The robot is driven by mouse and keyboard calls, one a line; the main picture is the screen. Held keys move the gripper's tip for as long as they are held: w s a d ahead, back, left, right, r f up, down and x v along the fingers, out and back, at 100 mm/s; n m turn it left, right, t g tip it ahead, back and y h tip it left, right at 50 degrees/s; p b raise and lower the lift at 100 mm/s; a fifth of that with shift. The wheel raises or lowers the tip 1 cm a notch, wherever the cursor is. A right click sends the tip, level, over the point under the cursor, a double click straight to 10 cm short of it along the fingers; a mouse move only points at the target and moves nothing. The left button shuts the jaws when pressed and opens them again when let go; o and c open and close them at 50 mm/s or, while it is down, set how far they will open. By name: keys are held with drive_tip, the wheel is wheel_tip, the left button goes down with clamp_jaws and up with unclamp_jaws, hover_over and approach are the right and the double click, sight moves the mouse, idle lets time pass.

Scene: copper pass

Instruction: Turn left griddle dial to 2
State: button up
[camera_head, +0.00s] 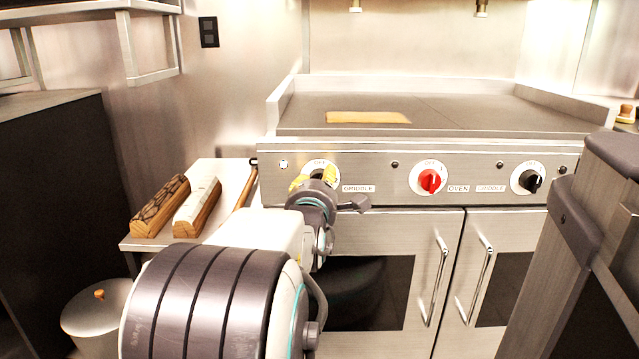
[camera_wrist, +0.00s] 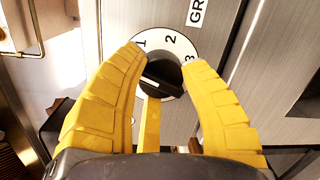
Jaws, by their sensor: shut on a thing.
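The left griddle dial (camera_head: 320,164) is a black knob on a white plate at the left of the steel front panel. In the head view my gripper (camera_head: 314,178) covers most of it. In the wrist view the knob (camera_wrist: 167,74) sits between the two yellow fingers of my gripper (camera_wrist: 166,66), which is shut on it. The numbers 1, 2 and 3 show along the upper edge of the plate. The knob's white line points left, away from the 2, toward a part of the plate hidden by the left finger.
A red oven dial (camera_head: 431,181) and a right griddle dial (camera_head: 527,179) are on the same panel. Door handles (camera_head: 436,280) stick out below. A side shelf (camera_head: 225,177) with two wooden-looking blocks is at left. A board (camera_head: 367,117) lies on the griddle top.

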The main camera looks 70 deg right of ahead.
drive_tip(key=shift+r, duration=0.1)
drive_tip(key=o, duration=1.2)
drive_tip(key=v, duration=1.1)
drive_tip(key=shift+a, duration=0.4)
drive_tip(key=shift+s, duration=0.1)
